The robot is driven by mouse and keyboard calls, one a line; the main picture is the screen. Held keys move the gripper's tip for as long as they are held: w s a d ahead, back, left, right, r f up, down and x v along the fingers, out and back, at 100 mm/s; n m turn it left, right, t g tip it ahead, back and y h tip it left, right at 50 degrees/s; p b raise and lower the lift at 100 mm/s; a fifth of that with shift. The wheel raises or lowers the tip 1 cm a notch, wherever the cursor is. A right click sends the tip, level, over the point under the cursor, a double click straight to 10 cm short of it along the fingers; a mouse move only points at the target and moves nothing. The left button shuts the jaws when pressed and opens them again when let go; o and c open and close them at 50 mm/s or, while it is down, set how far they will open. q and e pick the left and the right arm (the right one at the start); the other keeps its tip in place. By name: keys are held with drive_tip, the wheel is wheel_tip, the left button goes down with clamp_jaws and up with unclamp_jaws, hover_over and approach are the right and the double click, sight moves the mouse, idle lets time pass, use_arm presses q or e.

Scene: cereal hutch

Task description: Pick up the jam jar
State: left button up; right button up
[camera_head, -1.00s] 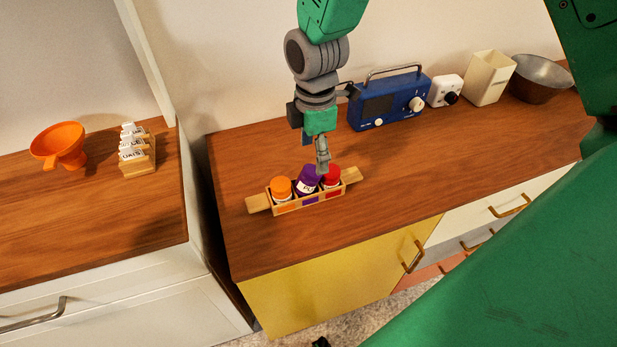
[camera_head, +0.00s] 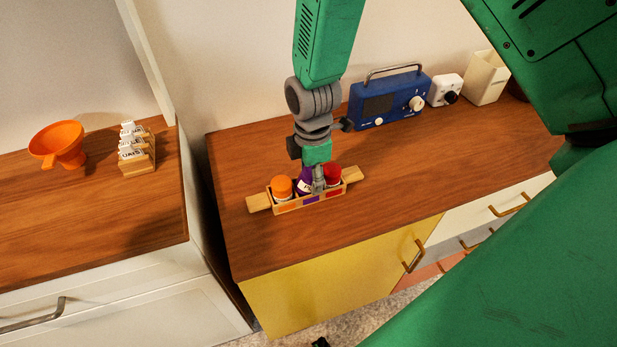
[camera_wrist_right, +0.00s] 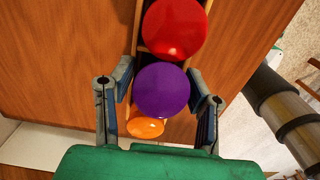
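Three jars stand in a narrow wooden caddy (camera_head: 258,203) with end handles: an orange-lidded jar (camera_head: 281,187), a purple-lidded jar (camera_head: 304,182) in the middle and a red-lidded jar (camera_head: 333,175). Which one holds jam cannot be read. My right gripper (camera_head: 318,184) points down at the middle jar and partly hides it. In the right wrist view, the open fingers (camera_wrist_right: 160,92) stand on either side of the purple lid (camera_wrist_right: 162,90), with small gaps. The red lid (camera_wrist_right: 174,28) is beyond them and the orange lid (camera_wrist_right: 145,127) nearer. My left gripper is not in view.
A blue radio (camera_head: 390,98), a white device (camera_head: 445,90) and a cream container (camera_head: 486,78) stand along the wall. An orange funnel (camera_head: 60,143) and a wooden rack with labelled tags (camera_head: 136,150) are on the left counter. The counter right of the caddy is clear.

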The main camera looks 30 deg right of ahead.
drive_tip(key=shift+a, duration=0.2)
drive_tip(key=c, duration=0.7)
wheel_tip(320, 180, up, 10)
drive_tip(key=shift+d+p, duration=0.1)
drive_tip(key=shift+p, duration=0.25)
